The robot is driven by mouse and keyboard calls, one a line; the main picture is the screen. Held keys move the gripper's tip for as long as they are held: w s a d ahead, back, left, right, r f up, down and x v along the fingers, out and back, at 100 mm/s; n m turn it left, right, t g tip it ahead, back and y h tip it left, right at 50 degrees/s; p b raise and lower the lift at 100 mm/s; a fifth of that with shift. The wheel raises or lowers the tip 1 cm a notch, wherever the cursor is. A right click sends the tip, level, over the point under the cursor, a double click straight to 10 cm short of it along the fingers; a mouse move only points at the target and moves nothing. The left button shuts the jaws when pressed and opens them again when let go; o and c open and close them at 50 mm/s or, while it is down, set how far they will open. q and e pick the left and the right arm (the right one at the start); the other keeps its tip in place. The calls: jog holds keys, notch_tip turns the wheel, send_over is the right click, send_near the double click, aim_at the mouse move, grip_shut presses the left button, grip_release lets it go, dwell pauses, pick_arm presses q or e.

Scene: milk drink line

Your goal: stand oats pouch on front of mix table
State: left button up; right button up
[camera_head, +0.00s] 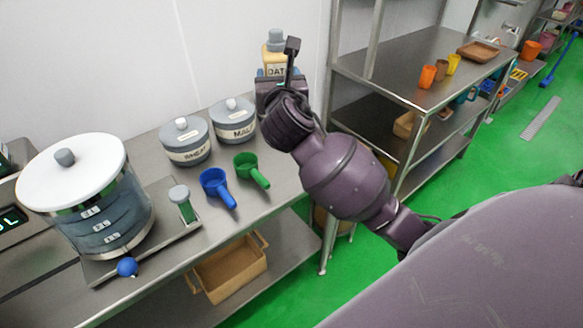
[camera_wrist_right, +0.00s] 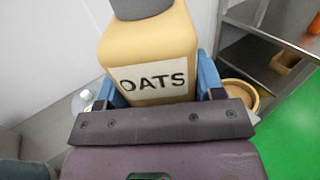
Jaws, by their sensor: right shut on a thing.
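The oats pouch (camera_head: 273,62) is tan with a grey cap and an OATS label. It also fills the upper middle of the right wrist view (camera_wrist_right: 150,50) and looks about upright. My right gripper (camera_head: 279,78) is shut on it, with blue fingers on both sides of the pouch in the wrist view (camera_wrist_right: 162,88). In the head view the pouch is at the far right end of the steel mix table (camera_head: 285,182), near the wall. My gripper and arm hide its lower part, so I cannot tell whether it touches the table. My left gripper is not in view.
The wheat canister (camera_head: 186,143) and malt canister (camera_head: 233,122) stand along the back. A blue scoop (camera_head: 214,184), a green scoop (camera_head: 249,168) and a large lidded mixer (camera_head: 80,190) are on the table. A steel shelf (camera_head: 400,75) with cups stands right.

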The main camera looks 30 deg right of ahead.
jog(key=w+d+m+g+h+b, duration=0.2)
jog(key=w+d+h, duration=0.1)
jog(key=d, duration=0.2)
jog(key=shift+m+h, duration=0.3)
jog(key=shift+h, duration=0.1)
jog(key=f+b, duration=0.2)
jog(key=f, duration=0.4)
jog(key=f+b, duration=0.2)
jog(key=f, duration=0.5)
jog(key=f+b, duration=0.3)
jog(key=f, duration=0.4)
jog(key=shift+d+f, duration=0.25)
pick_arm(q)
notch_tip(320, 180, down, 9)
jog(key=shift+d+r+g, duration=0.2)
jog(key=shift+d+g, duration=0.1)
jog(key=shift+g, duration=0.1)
pick_arm(e)
jog(key=shift+r, duration=0.2)
jog(key=shift+f, duration=0.1)
jog(key=o, duration=1.3)
jog(key=shift+f, duration=0.15)
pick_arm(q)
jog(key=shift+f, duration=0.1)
